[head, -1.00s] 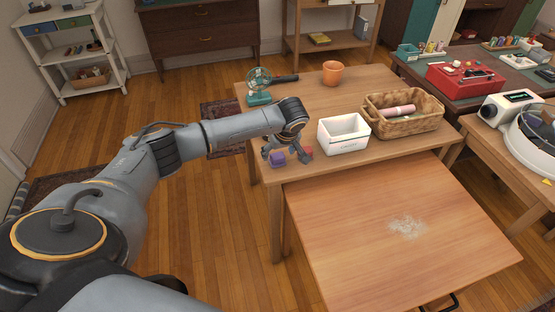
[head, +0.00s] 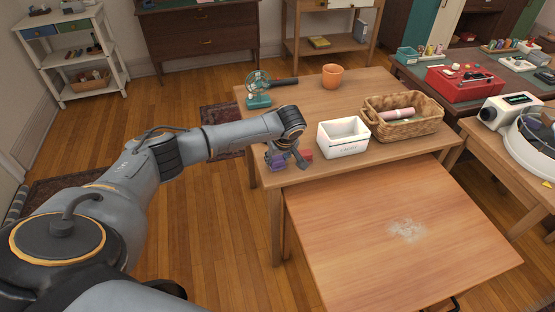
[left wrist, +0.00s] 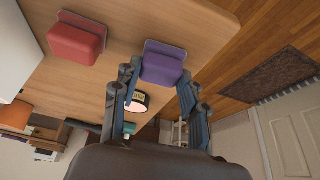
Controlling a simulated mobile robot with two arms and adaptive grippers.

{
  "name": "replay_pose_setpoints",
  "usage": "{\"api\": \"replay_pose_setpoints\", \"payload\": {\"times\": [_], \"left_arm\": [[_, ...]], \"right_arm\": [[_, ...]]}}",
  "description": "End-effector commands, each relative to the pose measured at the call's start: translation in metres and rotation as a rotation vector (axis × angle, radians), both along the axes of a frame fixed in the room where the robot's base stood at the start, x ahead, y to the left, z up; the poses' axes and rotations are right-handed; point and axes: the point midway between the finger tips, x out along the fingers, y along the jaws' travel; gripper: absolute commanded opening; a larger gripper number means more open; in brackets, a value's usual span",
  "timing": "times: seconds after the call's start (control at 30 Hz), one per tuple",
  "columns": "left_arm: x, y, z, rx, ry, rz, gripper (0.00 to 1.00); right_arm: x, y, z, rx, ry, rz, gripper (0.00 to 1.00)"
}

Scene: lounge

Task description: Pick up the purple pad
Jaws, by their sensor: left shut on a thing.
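The purple pad (left wrist: 163,65) sits between the two fingers of my left gripper (left wrist: 160,82) in the left wrist view, and the gripper is shut on it. In the head view, the purple pad (head: 277,161) shows below the left gripper (head: 287,158), near the left front corner of the wooden table (head: 320,176). My fingers cover part of it there. I cannot tell whether the pad is clear of the tabletop. My right gripper is in neither view.
A red pad (left wrist: 77,38) lies close beside the purple one. A lower wooden table (head: 350,235) in front bears a pale smear.

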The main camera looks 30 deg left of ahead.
Motion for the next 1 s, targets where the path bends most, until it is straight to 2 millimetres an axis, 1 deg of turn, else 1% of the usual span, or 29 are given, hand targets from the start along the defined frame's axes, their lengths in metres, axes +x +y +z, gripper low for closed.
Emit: {"api": "replay_pose_setpoints", "payload": {"times": [0.17, 0.3, 0.37, 0.6, 0.67, 0.8, 0.9, 1.0], "left_arm": [[0.001, 0.000, 0.012, -0.001, -0.002, 0.000, 0.16], [0.001, -0.001, 0.034, -0.002, -0.004, -0.001, 0.16], [-0.007, -0.007, 0.042, -0.003, -0.002, -0.003, 0.16], [-0.043, -0.037, 0.095, -0.002, -0.002, -0.006, 0.16], [-0.055, -0.047, 0.099, -0.003, 0.000, -0.006, 0.16], [-0.078, -0.066, 0.112, -0.002, -0.001, -0.005, 0.16], [-0.091, -0.077, 0.120, -0.002, -0.001, -0.004, 0.16], [-0.099, -0.084, 0.125, -0.002, -0.001, -0.002, 0.16]], "right_arm": [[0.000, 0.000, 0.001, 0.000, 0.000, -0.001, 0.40], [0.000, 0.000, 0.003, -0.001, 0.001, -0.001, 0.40], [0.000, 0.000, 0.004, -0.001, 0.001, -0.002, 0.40], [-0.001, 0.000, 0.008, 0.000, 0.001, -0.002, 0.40], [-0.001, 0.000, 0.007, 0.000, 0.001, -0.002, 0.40], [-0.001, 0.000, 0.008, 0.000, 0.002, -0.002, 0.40], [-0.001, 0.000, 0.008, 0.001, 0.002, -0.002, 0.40], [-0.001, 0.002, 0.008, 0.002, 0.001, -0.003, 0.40]]}}
